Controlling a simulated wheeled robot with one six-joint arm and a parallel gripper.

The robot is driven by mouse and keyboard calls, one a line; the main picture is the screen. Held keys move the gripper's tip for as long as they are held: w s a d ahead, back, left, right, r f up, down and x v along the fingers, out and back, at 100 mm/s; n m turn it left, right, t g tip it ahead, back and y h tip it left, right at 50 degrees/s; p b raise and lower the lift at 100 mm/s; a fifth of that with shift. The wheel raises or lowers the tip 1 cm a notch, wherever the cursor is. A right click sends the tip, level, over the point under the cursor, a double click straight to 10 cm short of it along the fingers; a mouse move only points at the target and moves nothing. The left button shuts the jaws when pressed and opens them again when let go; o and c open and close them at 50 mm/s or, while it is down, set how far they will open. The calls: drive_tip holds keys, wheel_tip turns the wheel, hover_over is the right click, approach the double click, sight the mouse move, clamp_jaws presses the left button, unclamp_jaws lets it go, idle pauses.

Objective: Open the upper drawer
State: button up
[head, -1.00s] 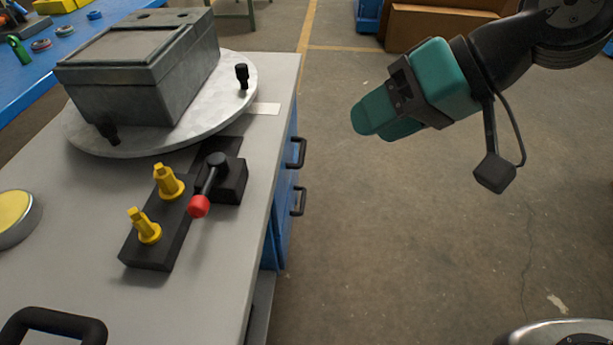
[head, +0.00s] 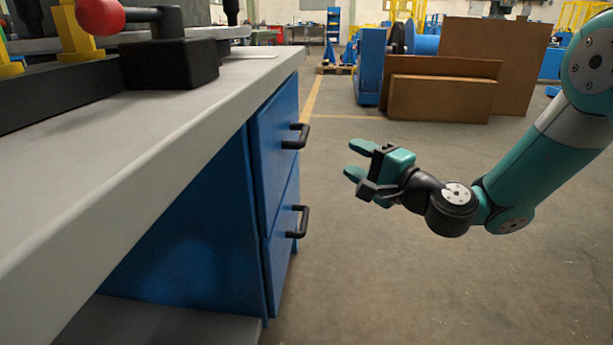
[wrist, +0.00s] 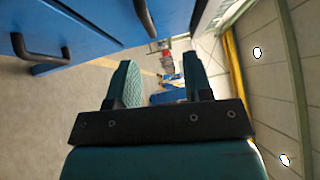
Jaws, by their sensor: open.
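The blue upper drawer (head: 275,125) is in the bench's right side in the head view, its front flush with the lower drawer. Its black bar handle (head: 297,136) sticks out to the right. My gripper (head: 353,160) is open and empty, to the right of the drawer fronts and apart from them. Its teal fingers lie one above the other and point left, slightly below the upper handle's height in the picture. In the wrist view, my gripper (wrist: 158,72) shows both fingers spread with nothing between them. The upper handle (wrist: 146,16) shows above them, partly cut off.
The lower drawer (head: 280,245) has a like handle (head: 299,222), also at left in the wrist view (wrist: 42,55). The grey bench top (head: 150,130) overhangs at left. Brown boards (head: 442,95) stand far behind. The floor around my gripper is clear.

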wheel_tip(320, 180, down, 4)
drive_tip(key=w+d+m+t+b, duration=0.1)
drive_tip(key=m, duration=0.1)
drive_tip(key=p, duration=1.3)
approach(307, 134)
drive_tip(key=shift+h, duration=0.3)
drive_tip(key=x, duration=1)
drive_tip(key=shift+f, duration=0.25)
drive_tip(key=shift+t, duration=0.3)
clamp_jaws()
